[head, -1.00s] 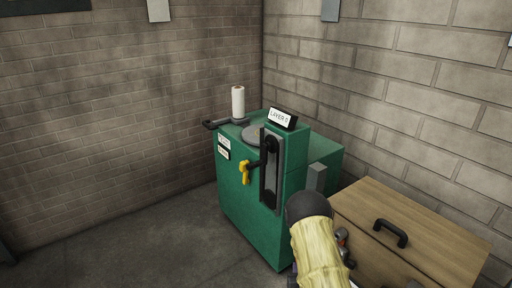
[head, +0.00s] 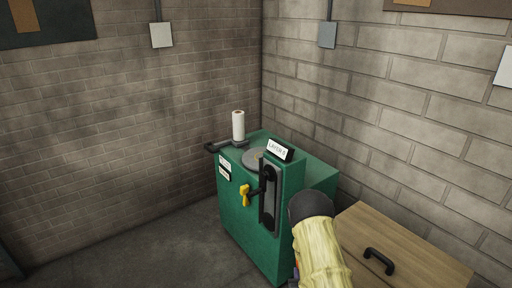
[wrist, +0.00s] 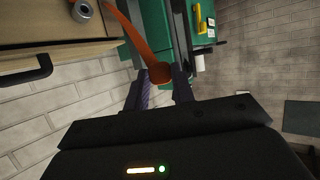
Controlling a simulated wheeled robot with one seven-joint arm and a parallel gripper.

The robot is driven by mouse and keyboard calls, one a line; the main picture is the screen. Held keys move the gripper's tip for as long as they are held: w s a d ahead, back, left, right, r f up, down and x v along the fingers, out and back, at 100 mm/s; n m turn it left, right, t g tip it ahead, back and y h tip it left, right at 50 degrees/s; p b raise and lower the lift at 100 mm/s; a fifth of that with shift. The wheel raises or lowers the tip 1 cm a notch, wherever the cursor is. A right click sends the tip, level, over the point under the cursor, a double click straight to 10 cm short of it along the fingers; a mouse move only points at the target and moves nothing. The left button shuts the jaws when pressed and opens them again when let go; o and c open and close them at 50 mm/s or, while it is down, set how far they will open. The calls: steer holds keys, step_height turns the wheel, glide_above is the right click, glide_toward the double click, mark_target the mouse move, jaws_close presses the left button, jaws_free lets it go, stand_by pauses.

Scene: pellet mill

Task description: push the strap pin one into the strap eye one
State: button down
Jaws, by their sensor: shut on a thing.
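In the wrist view, my gripper (wrist: 160,84) is shut on the rounded brown-orange end of a curved orange strap piece (wrist: 160,72), which I take to be strap pin one. The strap (wrist: 130,28) runs up and left from the jaws. A grey ring-shaped part (wrist: 83,11) shows at the top left by the wooden surface, apart from the jaws; I cannot tell whether it is strap eye one. In the head view, my own arm hides the gripper and the held piece.
A wooden cabinet (head: 400,240) with a black handle (head: 379,261) is at right. Brick walls close in behind. Grey floor is open at left.

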steer(key=s+f, duration=0.4)
steer(key=f, duration=0.1)
steer(key=shift+s+f, duration=0.15)
steer(key=shift+f, duration=0.15)
stand_by(0.4)
